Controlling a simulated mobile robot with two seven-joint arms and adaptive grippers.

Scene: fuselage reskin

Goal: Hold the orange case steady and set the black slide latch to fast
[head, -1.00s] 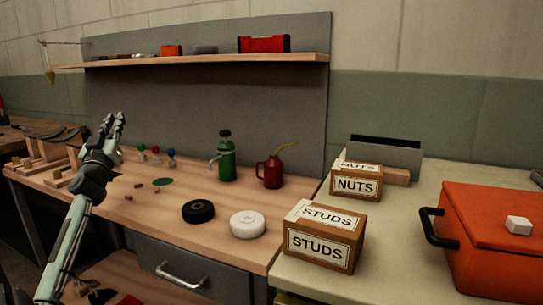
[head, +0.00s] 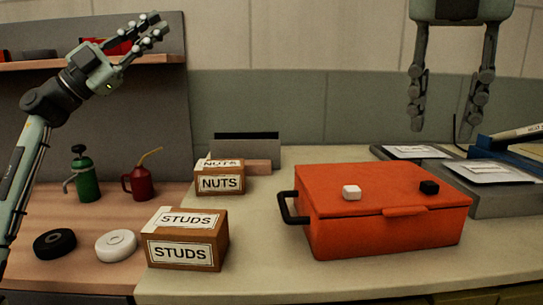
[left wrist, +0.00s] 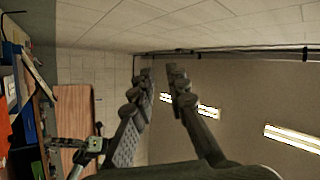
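The orange case (head: 345,232) lies closed on the light-topped bench, with a black handle on its left side. A small black block (head: 429,187), which looks like the slide latch, sits on the right part of the lid. A small white block (head: 352,192) sits to its left. No setting marks are readable. My left gripper (head: 160,27) is raised at upper left, far from the case, open and empty; its slightly parted fingers also show in the left wrist view (left wrist: 160,72). My right gripper (head: 445,122) hangs above and behind the case's right part, fingers wide apart, empty.
STUDS (head: 185,240) and NUTS (head: 218,177) boxes stand left of the case. Grey trays with papers (head: 490,173) lie behind right. A green can (head: 85,178), red oil can (head: 143,180), black roll (head: 55,243) and white roll (head: 116,245) stand on the wooden bench.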

